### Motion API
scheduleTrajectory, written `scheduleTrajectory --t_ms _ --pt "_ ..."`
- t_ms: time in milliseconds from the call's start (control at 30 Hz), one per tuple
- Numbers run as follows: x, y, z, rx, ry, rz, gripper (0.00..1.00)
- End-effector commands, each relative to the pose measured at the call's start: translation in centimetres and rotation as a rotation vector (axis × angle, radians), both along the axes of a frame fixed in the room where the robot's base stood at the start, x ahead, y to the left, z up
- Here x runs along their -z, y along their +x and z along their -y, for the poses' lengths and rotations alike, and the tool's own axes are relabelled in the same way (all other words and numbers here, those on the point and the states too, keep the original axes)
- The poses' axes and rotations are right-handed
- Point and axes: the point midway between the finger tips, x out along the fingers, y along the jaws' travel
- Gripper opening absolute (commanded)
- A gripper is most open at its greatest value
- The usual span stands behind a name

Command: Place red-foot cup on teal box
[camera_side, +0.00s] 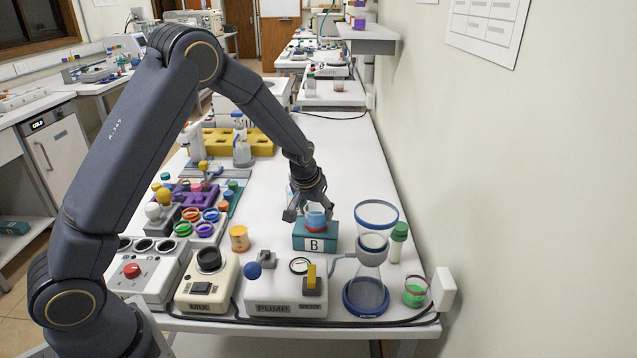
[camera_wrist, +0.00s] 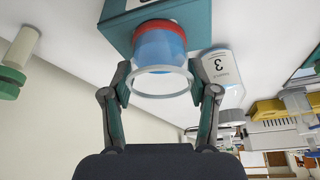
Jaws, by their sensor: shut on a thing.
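The red-foot cup (camera_side: 316,219) is a clear blue cup with a pale rim and a red foot. It is upright between the fingers of my gripper (camera_side: 306,208), which is shut on it. The teal box (camera_side: 329,240), marked B, is directly under the cup. The red foot is at the box's top face; I cannot tell whether it touches or hangs just above. In the wrist view the cup (camera_wrist: 160,50) shows between the two fingers (camera_wrist: 160,84), its red foot against the teal box (camera_wrist: 116,30).
A glass funnel stand (camera_side: 368,292) is to the right, beside a green-capped vial (camera_side: 398,240). The pump unit (camera_side: 284,295) is in front and an orange jar (camera_side: 239,238) to the left. A bottle marked 3 (camera_wrist: 218,75) is near the box.

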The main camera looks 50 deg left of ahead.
Motion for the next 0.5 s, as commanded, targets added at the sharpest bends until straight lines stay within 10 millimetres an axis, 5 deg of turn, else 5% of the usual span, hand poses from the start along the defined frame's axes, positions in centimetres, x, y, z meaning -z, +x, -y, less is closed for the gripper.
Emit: scheduleTrajectory --t_ms 267,500 --pt "0.09 -0.01 0.01 0.000 0.000 0.000 0.84" --pt "0.08 -0.02 0.01 0.000 0.000 0.000 0.84"
